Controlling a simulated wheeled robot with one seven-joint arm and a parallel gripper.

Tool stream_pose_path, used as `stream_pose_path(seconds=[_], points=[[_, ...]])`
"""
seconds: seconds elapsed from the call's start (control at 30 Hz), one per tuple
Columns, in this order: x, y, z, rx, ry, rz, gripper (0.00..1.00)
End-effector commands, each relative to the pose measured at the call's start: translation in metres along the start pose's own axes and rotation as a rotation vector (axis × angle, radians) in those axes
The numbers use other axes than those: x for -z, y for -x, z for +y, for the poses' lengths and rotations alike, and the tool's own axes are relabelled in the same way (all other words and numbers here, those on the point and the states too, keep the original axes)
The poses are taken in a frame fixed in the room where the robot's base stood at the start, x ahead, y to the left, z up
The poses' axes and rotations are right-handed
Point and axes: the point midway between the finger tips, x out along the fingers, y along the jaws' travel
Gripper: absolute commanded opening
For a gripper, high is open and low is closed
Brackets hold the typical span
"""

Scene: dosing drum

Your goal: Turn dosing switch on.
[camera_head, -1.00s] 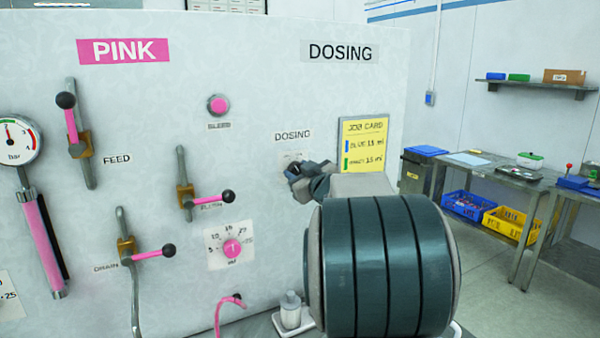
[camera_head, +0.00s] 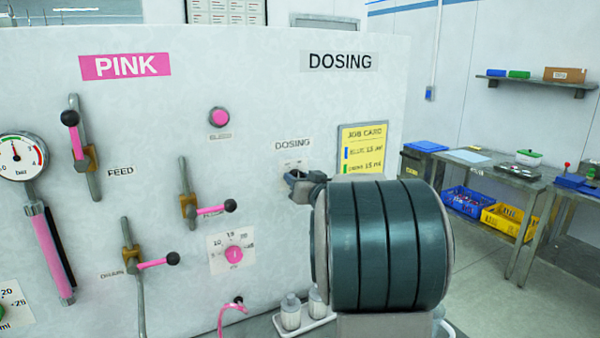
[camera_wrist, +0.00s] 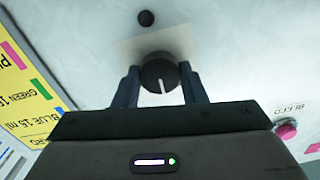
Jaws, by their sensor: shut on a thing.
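The dosing switch (camera_wrist: 160,73) is a round dark knob with a white pointer line, on a pale plate on the white panel. In the wrist view my gripper (camera_wrist: 160,80) has one finger on each side of the knob and is shut on it. The wrist picture is turned over relative to the head view, and the pointer line runs toward my gripper. In the head view my gripper (camera_head: 297,184) is at the panel just below the DOSING label (camera_head: 292,145). The fingers and my arm hide most of the switch there.
A yellow job card (camera_head: 362,148) hangs right of the switch. Pink-handled valves, a pink button (camera_head: 219,117) and a pink dial (camera_head: 234,254) are on the panel to the left. Small bottles (camera_head: 291,311) stand on a tray below. Benches stand at the right.

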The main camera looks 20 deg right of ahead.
Motion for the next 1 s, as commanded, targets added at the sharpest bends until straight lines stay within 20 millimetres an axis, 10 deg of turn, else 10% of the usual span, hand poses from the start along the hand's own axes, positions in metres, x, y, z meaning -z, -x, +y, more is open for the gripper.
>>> stream_pose_path(seconds=[1.0], points=[[-0.0027, 0.0001, 0.0010, -0.002, -0.524, -0.004, 0.15]])
